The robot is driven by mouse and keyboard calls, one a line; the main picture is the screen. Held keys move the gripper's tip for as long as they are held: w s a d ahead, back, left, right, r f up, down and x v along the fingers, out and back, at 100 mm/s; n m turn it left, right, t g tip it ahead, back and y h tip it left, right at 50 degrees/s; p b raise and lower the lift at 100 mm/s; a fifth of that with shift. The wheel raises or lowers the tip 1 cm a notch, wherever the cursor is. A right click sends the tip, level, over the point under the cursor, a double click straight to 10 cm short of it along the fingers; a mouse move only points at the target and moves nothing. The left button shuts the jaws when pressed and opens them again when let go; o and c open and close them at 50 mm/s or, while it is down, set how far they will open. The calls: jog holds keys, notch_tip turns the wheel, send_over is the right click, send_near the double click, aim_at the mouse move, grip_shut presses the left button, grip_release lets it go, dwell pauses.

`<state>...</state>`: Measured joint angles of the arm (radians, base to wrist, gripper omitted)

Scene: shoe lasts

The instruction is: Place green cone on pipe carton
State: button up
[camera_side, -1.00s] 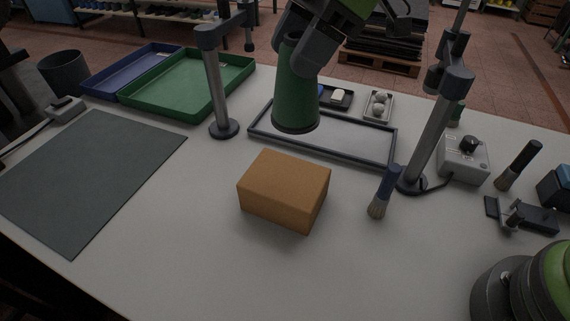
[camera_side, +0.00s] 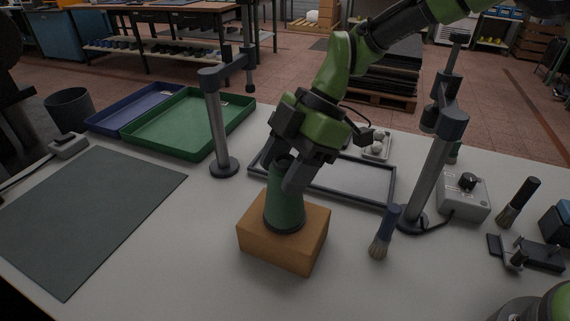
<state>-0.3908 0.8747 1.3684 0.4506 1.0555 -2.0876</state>
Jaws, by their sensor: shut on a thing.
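The green cone (camera_side: 285,205) stands upright with its wide base down on the top of the orange-brown pipe carton (camera_side: 280,250). The fingers hide part of the cone's upper side.
A shallow dark-rimmed tray (camera_side: 350,194) lies just behind the carton. A brush (camera_side: 384,232) stands to its right, near a metal post (camera_side: 432,165). Another post (camera_side: 217,125) stands behind left. A grey mat (camera_side: 85,210) and green tray (camera_side: 190,140) are at left. The table front is clear.

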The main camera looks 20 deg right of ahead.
jog(key=o, duration=1.3)
jog(key=shift+f, duration=0.1)
jog(key=s+d+r+m+t, duration=0.1)
jog(key=d+r+m, duration=0.2)
jog(key=d+r, duration=0.35)
jog(key=s+d+r+m+t, duration=0.15)
jog(key=d+r, duration=0.25)
jog(key=r, duration=0.5)
jog(key=s+d+m+t+h, duration=0.2)
jog(key=s+d+m, duration=0.3)
jog(key=s+m, duration=0.3)
jog(key=s+d+m+t+h, duration=0.2)
jog(key=s+d+m, duration=0.3)
jog(key=s+m, duration=0.4)
jog(key=shift+s+d+r+m+t+h, duration=0.2)
jog(key=shift+s+r+m+t+h, duration=0.15)
jog(key=shift+m+t, duration=0.7)
jog(key=shift+w, duration=0.1)
